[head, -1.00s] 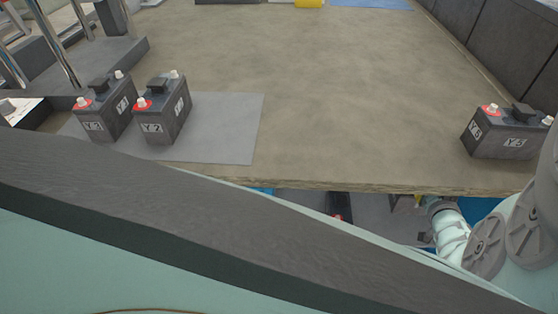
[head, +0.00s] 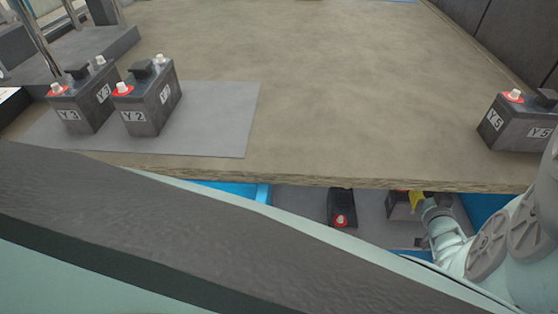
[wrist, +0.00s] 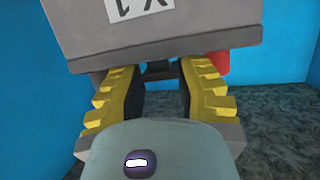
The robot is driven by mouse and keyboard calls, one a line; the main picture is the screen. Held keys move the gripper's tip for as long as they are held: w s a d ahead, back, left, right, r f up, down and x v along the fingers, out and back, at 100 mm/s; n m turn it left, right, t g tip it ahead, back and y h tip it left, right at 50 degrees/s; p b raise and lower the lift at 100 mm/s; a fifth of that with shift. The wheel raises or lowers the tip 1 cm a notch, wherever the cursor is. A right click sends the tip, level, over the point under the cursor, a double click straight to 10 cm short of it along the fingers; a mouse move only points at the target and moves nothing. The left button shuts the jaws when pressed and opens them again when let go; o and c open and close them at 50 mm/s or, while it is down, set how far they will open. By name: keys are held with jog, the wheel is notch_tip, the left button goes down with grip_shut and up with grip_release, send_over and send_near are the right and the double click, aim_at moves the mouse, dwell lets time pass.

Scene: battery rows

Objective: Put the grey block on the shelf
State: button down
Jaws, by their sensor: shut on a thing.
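My gripper (wrist: 160,85), with yellow toothed fingers, is shut on a grey block (wrist: 180,32), a battery-like box with a white label, partly cut off by the top of the wrist view. A red patch shows at its right edge. In the head view my gripper (head: 417,201) is low at the right, below the table's front edge, beside a dark block (head: 399,208) that the table partly hides. Blue walls (wrist: 275,40) stand on both sides. I cannot pick out a shelf for certain.
Another dark battery (head: 341,205) with a red terminal lies left of my gripper. The table's middle is clear.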

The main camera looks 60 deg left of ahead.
jog(key=shift+w+f+b, duration=0.1)
jog(key=shift+f+b, duration=1.15)
jog(key=shift+f, duration=0.25)
jog(key=shift+r, duration=0.1)
jog(key=c, duration=0.7)
grip_release()
jog(key=shift+a, duration=0.1)
jog(key=shift+o, duration=0.2)
jog(key=p+v, duration=0.5)
jog(key=v, duration=0.7)
